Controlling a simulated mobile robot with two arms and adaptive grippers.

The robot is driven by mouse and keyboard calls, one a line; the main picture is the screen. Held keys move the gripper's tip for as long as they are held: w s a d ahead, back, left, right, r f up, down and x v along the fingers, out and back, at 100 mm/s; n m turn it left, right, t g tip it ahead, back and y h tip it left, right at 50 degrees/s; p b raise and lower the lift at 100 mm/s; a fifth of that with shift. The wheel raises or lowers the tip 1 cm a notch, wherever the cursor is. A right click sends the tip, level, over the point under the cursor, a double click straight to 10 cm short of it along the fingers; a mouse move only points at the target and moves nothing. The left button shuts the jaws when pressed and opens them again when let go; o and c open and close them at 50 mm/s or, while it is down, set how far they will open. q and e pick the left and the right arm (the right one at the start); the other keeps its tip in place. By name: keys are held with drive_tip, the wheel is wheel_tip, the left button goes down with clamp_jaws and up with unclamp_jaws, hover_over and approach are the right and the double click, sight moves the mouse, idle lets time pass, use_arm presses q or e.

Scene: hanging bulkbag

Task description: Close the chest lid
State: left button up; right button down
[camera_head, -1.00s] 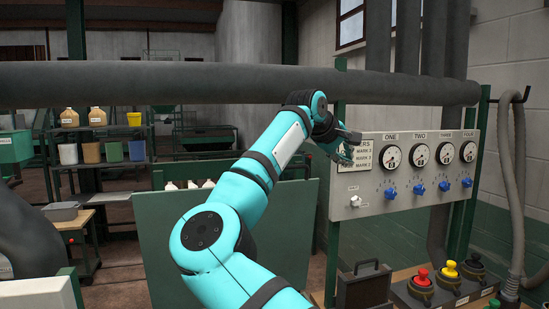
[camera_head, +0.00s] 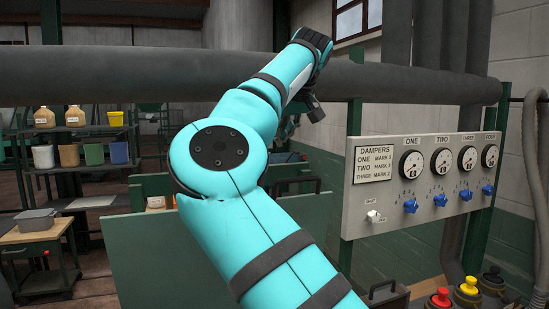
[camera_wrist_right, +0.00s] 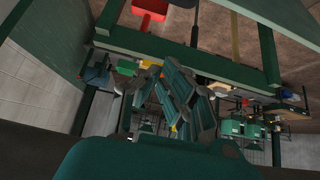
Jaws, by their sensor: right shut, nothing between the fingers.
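The chest is most likely the dark green box (camera_head: 125,262) left of centre in the head view. Its front panel stands upright, and a pale bottle top shows above its rim beside my arm. A green panel with a dark handle (camera_head: 305,184) shows behind my right arm; it looks like the raised lid, but my arm hides much of it. My right gripper (camera_head: 289,128) is mostly hidden behind my forearm, beyond and above the chest, apart from the lid as far as I can tell. In the right wrist view its fingers (camera_wrist_right: 180,95) are shut and empty. My left gripper is out of view.
A thick grey pipe (camera_head: 120,73) crosses behind my arm. Shelves (camera_head: 75,165) with buckets stand at left.

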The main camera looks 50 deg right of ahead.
drive_tip(key=p+x, duration=0.3)
drive_tip(key=x, duration=0.5)
drive_tip(key=s, duration=0.1)
drive_tip(key=s+a+f, duration=0.2)
drive_tip(key=shift+s+a+p, duration=0.1)
drive_tip(key=shift+s+p, duration=0.15)
drive_tip(key=shift+p, duration=0.15)
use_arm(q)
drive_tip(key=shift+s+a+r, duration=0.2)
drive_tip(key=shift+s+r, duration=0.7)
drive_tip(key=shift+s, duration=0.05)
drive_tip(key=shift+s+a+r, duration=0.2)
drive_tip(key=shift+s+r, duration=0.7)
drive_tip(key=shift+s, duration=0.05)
use_arm(e)
drive_tip(key=shift+w+d+f, duration=0.1)
drive_tip(key=shift+d+f, duration=0.05)
drive_tip(key=shift+d, duration=0.05)
